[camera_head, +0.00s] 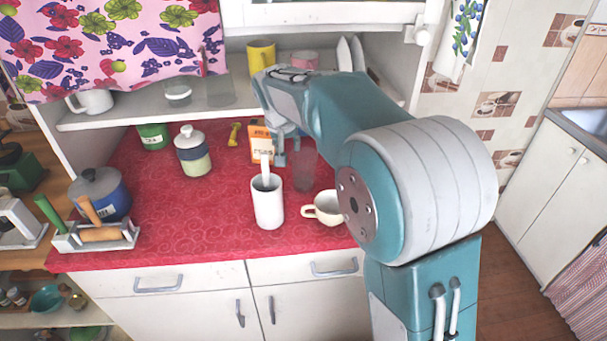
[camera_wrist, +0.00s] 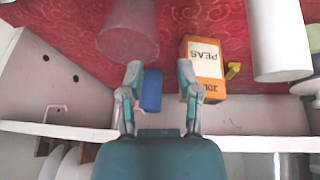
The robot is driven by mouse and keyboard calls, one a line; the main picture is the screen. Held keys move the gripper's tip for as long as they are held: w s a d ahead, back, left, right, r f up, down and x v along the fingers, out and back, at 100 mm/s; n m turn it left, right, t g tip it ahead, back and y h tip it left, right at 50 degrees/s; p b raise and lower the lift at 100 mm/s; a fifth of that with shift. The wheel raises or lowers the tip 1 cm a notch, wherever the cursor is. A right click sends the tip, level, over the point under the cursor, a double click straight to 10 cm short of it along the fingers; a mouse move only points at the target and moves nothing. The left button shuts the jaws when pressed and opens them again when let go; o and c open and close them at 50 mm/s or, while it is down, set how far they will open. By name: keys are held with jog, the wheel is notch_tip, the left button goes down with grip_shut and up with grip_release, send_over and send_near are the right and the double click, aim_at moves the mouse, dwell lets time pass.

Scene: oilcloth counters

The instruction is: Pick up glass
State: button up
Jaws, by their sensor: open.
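The clear glass (camera_head: 305,168) stands on the red oilcloth, right of the white cup and behind the cream cup. In the wrist view the glass (camera_wrist: 128,32) is at the top, slightly left of centre and just beyond the fingertips. My gripper (camera_head: 288,158) points down from my arm, beside and behind the glass. In the wrist view my gripper (camera_wrist: 159,76) has its two fingers spread apart with nothing gripped. A small blue thing (camera_wrist: 152,92) shows between and beyond the fingers.
An orange peas box (camera_head: 262,144) stands close left of my gripper. A white cup with a spoon (camera_head: 268,208) and a cream cup (camera_head: 327,208) stand in front. A canister (camera_head: 193,158) is farther left.

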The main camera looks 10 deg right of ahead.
aim_at(304, 171)
jog(key=shift+x, duration=2.7)
jog(key=shift+d, duration=0.1)
grip_shut()
